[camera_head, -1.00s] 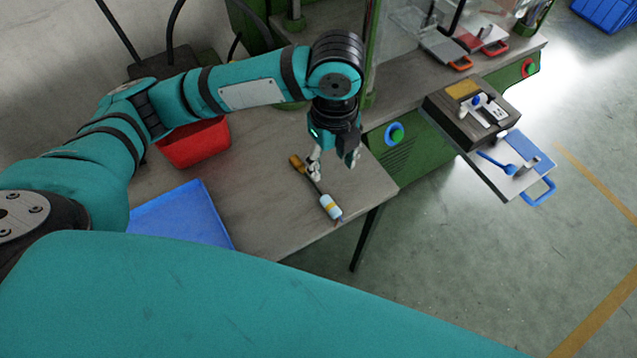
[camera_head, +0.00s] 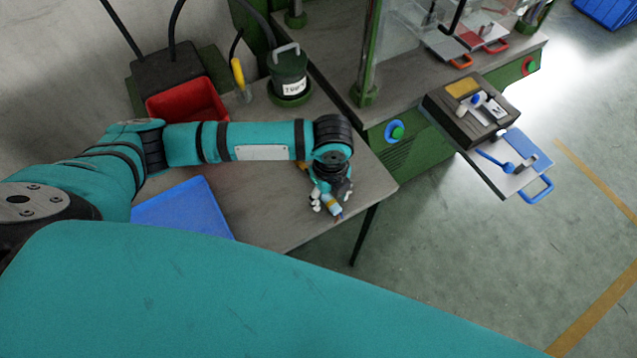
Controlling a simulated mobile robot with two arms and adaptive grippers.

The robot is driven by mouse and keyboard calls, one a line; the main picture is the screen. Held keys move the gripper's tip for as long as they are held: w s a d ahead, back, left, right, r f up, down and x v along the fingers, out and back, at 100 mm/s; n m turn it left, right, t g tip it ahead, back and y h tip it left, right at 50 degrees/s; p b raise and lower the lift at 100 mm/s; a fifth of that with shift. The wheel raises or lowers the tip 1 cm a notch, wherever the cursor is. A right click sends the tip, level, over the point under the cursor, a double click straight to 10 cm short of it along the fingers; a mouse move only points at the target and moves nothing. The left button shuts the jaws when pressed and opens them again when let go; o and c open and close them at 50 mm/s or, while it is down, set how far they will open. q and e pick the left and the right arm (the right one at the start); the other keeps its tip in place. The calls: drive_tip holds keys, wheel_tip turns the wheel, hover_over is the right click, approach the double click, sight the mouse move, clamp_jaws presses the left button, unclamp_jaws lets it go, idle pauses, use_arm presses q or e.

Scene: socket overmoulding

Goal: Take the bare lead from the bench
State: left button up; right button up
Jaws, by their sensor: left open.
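The lead (camera_head: 332,206) lies on the grey bench (camera_head: 270,215) near its front right corner. It is a slim piece with a pale barrel and a brownish far end; my gripper and wrist cover its middle. My left gripper (camera_head: 331,201) points down over it and is open, with fingertips close to either side of the pale barrel. I cannot tell if they touch it. My right gripper is not in view.
A blue tray (camera_head: 185,212) and a red bin (camera_head: 187,101) are left of the gripper. A green labelled pot (camera_head: 288,76) and a yellow-handled tool (camera_head: 238,73) stand behind. A dark mould block (camera_head: 445,108) and a blue-handled plate (camera_head: 528,177) are to the right.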

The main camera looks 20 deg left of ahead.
use_arm(q)
drive_tip(key=shift+f, duration=0.35)
drive_tip(key=c, duration=1)
clamp_jaws()
drive_tip(key=shift+r, duration=0.1)
